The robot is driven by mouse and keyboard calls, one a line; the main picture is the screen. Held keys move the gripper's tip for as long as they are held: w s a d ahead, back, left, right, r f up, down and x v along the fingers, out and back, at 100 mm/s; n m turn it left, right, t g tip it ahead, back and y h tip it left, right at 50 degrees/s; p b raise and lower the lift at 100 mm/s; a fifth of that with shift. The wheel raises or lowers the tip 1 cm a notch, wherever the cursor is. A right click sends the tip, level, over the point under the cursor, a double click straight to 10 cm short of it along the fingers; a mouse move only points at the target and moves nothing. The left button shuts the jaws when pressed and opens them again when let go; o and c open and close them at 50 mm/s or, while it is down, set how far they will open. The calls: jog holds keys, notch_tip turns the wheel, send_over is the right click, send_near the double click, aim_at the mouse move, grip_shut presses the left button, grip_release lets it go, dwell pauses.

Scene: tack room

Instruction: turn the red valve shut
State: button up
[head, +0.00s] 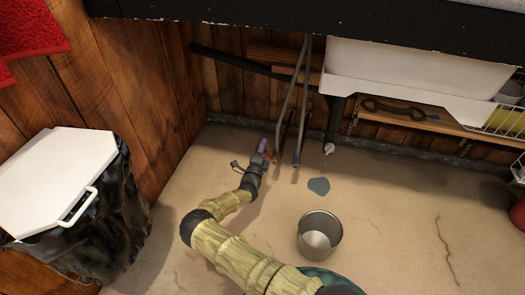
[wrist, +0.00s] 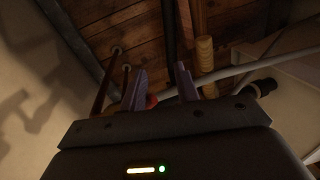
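The red valve (head: 273,156) is small and sits low by the thin pipes under the sink, close to the back wall. My gripper (head: 264,149) is right beside it and partly covers it. In the wrist view, my gripper's two fingers (wrist: 163,84) stand apart with a gap between them. A bit of the red valve (wrist: 151,101) shows beside the left finger, near the finger bases. The rest of it is hidden, and I cannot tell whether a finger touches it.
Two thin grey pipes (head: 303,90) rise beside my gripper. A metal bucket (head: 320,248) stands on the floor near a small puddle (head: 318,186). A white-lidded bin (head: 52,178) is at left. A shelf (head: 440,122) is at right. The right-hand floor is mostly clear.

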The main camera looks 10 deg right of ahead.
notch_tip(320, 180, up, 3)
jog(key=shift+p, duration=0.6)
jog(key=shift+s+d, duration=0.1)
jog(key=shift+d, duration=0.05)
grip_shut()
jog(key=s+f+n+g+p, duration=0.1)
jog(key=s+f+n+p, duration=0.1)
jog(key=s, duration=0.4)
jog(key=s+f+n+g+h+p, duration=0.1)
jog(key=s+n+p, duration=0.3)
jog(key=s+p, duration=0.1)
jog(key=shift+s+f, duration=0.35)
jog(key=shift+s, duration=0.5)
